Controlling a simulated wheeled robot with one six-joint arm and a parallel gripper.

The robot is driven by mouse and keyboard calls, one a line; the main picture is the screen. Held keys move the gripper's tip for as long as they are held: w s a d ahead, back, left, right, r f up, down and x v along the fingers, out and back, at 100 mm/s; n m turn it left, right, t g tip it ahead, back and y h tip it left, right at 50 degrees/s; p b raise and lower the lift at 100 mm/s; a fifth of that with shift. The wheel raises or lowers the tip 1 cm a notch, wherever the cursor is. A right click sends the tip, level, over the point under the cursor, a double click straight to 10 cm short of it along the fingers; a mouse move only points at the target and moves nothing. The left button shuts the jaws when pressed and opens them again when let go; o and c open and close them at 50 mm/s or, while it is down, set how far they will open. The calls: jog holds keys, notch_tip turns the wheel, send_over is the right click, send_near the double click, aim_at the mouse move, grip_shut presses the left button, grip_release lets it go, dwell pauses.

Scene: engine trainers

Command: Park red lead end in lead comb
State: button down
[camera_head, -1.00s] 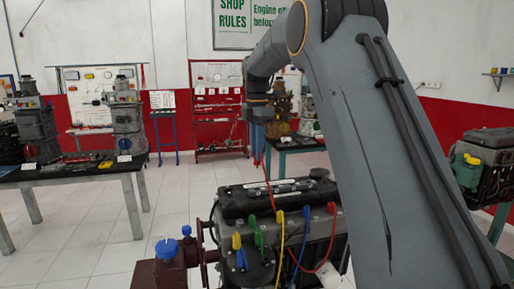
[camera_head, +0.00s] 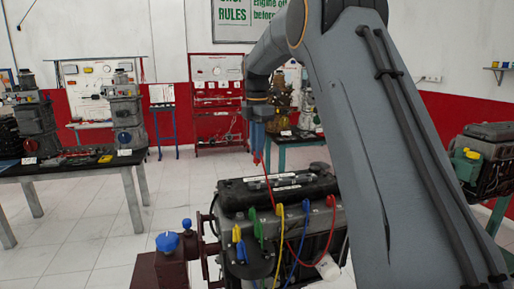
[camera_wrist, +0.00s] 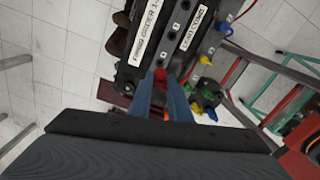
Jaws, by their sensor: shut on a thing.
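My gripper (camera_head: 259,156) is above the far side of the black-topped engine in the head view. Its blue fingers (camera_wrist: 163,92) point at the engine top in the wrist view. They are shut on the red lead end (camera_wrist: 160,74), which shows between the tips. The red lead (camera_head: 268,185) hangs from the fingers down to the engine and loops across its front.
The engine (camera_head: 240,197) carries yellow, green, blue and red plugs and leads along its near side. A bench (camera_head: 85,168) with engine parts stands at the left. A green engine part (camera_head: 466,165) is at the right. White tiled floor is clear between.

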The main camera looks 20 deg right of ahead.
aim_at(257, 162)
jog(key=shift+f, duration=0.3)
jog(key=shift+f+b, duration=1.05)
jog(key=shift+f, duration=1.45)
jog(key=shift+f+p, duration=0.4)
jog(key=shift+f, duration=0.5)
dwell(0.8)
jog(key=c, duration=1.6)
grip_release()
jog(key=shift+o, duration=0.2)
jog(key=shift+r, duration=0.1)
